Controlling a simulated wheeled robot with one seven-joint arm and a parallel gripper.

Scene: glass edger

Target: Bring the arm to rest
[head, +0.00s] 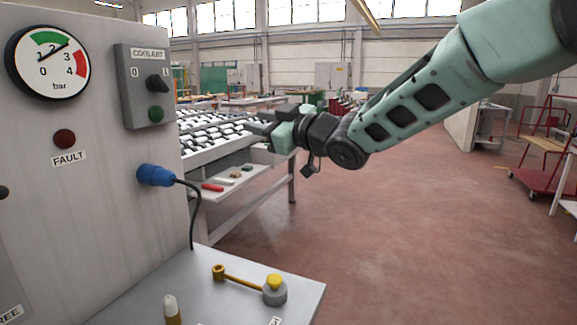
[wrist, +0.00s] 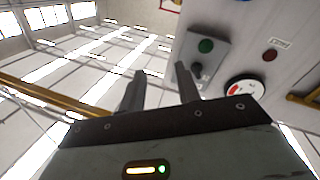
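My arm reaches in from the upper right in the head view. My gripper (head: 264,126) is at its left end, held in the air in front of the roller table (head: 235,150). In the wrist view my gripper (wrist: 160,70) shows two dark fingers standing apart with nothing between them. The wrist view looks up toward the ceiling and the machine panel, with the coolant switch plate (wrist: 203,52) and the pressure gauge (wrist: 243,90) beyond the fingers. No contact with anything shows.
The grey machine panel (head: 95,190) stands close on the left, with a blue plug (head: 155,175) and cable. A shelf (head: 300,295) below holds a yellow-handled part (head: 240,281) and a small bottle (head: 171,311). The red floor (head: 420,240) is clear; a red cart (head: 548,185) stands right.

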